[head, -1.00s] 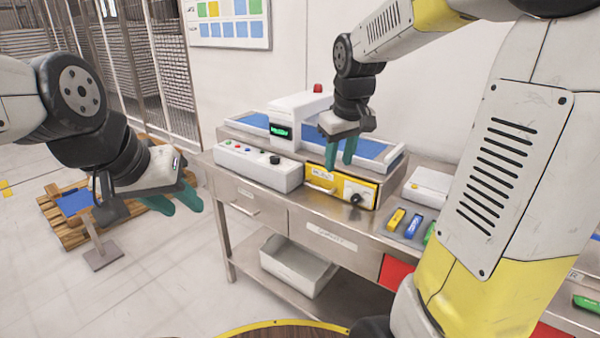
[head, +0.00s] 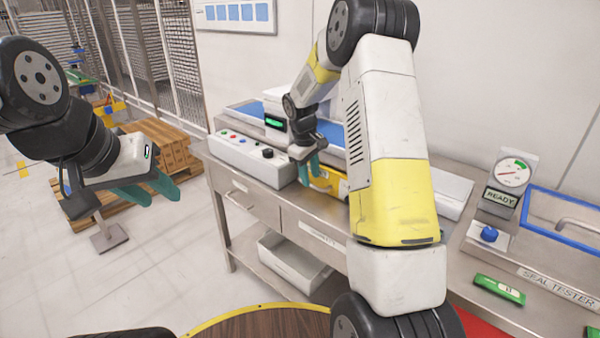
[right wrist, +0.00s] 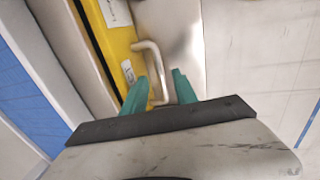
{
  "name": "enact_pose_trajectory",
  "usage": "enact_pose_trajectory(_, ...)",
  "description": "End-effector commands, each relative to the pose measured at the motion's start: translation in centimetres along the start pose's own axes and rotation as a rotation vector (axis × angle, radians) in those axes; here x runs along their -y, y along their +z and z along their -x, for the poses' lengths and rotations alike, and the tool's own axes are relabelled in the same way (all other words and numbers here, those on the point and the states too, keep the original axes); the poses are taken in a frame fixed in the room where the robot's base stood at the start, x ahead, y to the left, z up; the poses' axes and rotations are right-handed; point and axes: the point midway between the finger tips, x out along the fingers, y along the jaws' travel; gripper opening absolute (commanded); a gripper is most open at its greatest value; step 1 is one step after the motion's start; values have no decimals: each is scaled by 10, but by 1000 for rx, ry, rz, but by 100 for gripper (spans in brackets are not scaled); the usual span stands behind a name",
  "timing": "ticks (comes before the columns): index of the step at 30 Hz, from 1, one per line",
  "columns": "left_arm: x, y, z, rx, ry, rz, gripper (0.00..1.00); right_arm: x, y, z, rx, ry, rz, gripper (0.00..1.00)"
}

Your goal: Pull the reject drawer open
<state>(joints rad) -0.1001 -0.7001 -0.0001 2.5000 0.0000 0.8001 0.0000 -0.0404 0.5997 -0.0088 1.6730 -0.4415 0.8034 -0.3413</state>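The yellow-fronted drawer (head: 328,180), which I take as the reject drawer, sits low in the machine on the steel bench and looks closed. It also fills the upper left of the right wrist view (right wrist: 110,45), with a bent silver bar handle (right wrist: 152,62). My right gripper (head: 310,171) is at its front. In the right wrist view, the teal fingers (right wrist: 159,92) are apart, with the handle's near end between them; I cannot tell whether they touch it. My left gripper (head: 150,190) is open and empty, in the air left of the bench. My right arm hides part of the machine.
A white control box (head: 240,155) stands just left of the drawer on the bench. The bench front (head: 265,205) has its own steel drawers, with a grey bin (head: 290,262) on the shelf below. A seal tester (head: 560,275) stands at right. Pallets (head: 160,145) stand on the left floor.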

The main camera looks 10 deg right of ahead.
Motion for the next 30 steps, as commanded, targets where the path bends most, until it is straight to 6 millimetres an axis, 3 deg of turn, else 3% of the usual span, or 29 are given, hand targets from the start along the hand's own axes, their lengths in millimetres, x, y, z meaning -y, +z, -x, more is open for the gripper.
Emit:
enact_pose_trajectory(6,0,0,0,0,0,0,36,0,1,-21,2,-1,-1,34)
enact_pose_trajectory(14,0,0,0,0,0,0,36,0,1,-23,0,0,-1,34)
enact_pose_trajectory(15,0,0,0,0,0,0,36,0,1,-23,0,0,-1,32)
enact_pose_trajectory(20,0,0,0,0,0,0,36,0,0,-22,0,0,-1,1)
enact_pose_trajectory(30,0,0,0,0,0,0,36,0,0,-22,0,0,-1,0)
